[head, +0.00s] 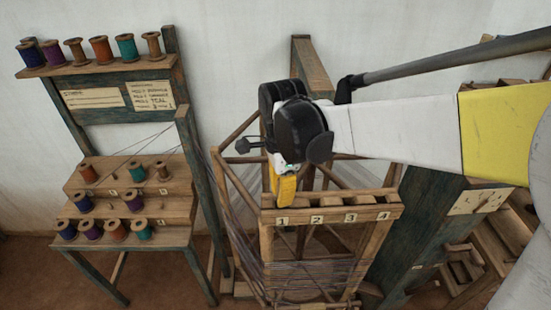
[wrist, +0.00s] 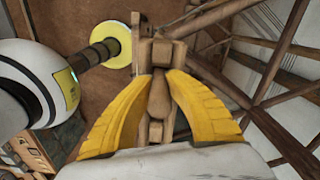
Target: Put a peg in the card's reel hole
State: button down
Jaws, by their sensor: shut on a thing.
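My gripper (head: 284,190) has yellow fingers and hangs just above the left end of the numbered rail (head: 330,212), near label 1. In the wrist view my gripper (wrist: 160,74) is closed around a slim wooden peg (wrist: 158,95). The peg's far end lies against or over wooden blocks of the frame; I cannot tell whether it is in a hole. The rail carries labels 1, 2, 3 and 4 with dark openings behind them. A written card (head: 150,96) on the left rack shows the word TEAL; its other lines are too small to read surely.
A spool rack (head: 125,190) stands at the left with several coloured spools on its shelves. The reel frame with wound threads (head: 315,275) hangs below the rail. A dark green loom post (head: 425,225) stands close at the right. A white wall is behind.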

jog(key=c, duration=0.9)
grip_release()
jog(key=shift+r+p, duration=2.4)
jog(key=shift+r, duration=1.05)
